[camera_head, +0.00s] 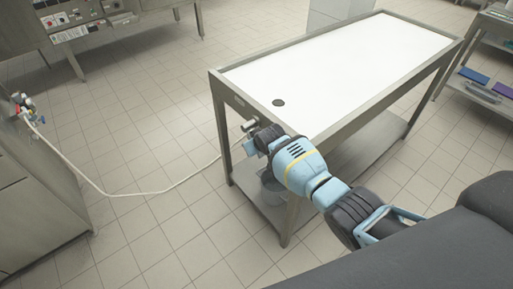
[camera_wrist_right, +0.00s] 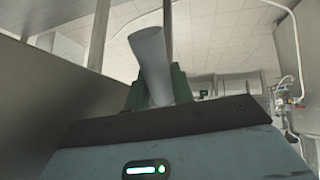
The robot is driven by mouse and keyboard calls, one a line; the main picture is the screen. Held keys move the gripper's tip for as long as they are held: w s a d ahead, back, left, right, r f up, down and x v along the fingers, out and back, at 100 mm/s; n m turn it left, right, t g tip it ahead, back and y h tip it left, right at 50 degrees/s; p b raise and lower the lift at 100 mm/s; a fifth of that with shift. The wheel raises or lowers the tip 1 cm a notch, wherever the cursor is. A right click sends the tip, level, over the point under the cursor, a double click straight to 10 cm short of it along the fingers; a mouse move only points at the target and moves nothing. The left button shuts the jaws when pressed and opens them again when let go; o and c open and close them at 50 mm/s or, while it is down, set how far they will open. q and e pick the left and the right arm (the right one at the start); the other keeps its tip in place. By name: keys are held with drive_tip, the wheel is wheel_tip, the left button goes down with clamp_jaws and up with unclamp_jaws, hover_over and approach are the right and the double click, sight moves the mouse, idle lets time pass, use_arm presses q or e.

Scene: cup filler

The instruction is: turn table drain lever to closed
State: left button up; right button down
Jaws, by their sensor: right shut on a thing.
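The table (camera_head: 213,80) has a white top and a dark round drain hole (camera_head: 278,102) near its left end. The metal drain fitting (camera_head: 249,125) sticks out below the rim at that end. My right gripper (camera_head: 250,142) is at this fitting, and the wrist hides part of it. In the right wrist view, the green fingers of my right gripper (camera_wrist_right: 158,88) are shut on a smooth grey bar, the drain lever (camera_wrist_right: 150,52), which points up and tilts slightly left. The lever's pivot is hidden. My left gripper is not in view.
A bucket (camera_head: 272,188) stands on the table's lower shelf, below the fitting. A pale hose (camera_head: 130,194) runs across the floor from the taps (camera_head: 28,108) at the left towards the table. Open tiled floor lies left of the table. A shelf rack (camera_head: 490,75) stands at the right.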

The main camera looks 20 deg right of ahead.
drive_tip(key=shift+s+r+g+h, duration=0.25)
drive_tip(key=shift+r+g, duration=0.25)
drive_tip(key=shift+g, duration=0.4)
drive_tip(key=shift+d+r+g, duration=0.1)
drive_tip(key=shift+r+g, duration=0.05)
drive_tip(key=shift+g, duration=0.35)
drive_tip(key=shift+s+r+n+g+h+b, duration=0.35)
drive_tip(key=shift+r+g+h+b, duration=0.25)
drive_tip(key=shift+g+b, duration=0.65)
drive_tip(key=shift+d+r+g+h+b, duration=0.1)
drive_tip(key=shift+r+g+h+b, duration=0.25)
drive_tip(key=shift+g+b, duration=0.35)
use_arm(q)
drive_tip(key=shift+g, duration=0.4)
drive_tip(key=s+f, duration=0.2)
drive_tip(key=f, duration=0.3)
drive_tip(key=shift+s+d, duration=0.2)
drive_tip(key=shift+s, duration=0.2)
use_arm(e)
drive_tip(key=shift+r, duration=0.25)
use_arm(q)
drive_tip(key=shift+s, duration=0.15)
use_arm(e)
drive_tip(key=c, duration=1.2)
unclamp_jaws()
drive_tip(key=shift+r, duration=0.1)
drive_tip(key=shift+c, duration=0.2)
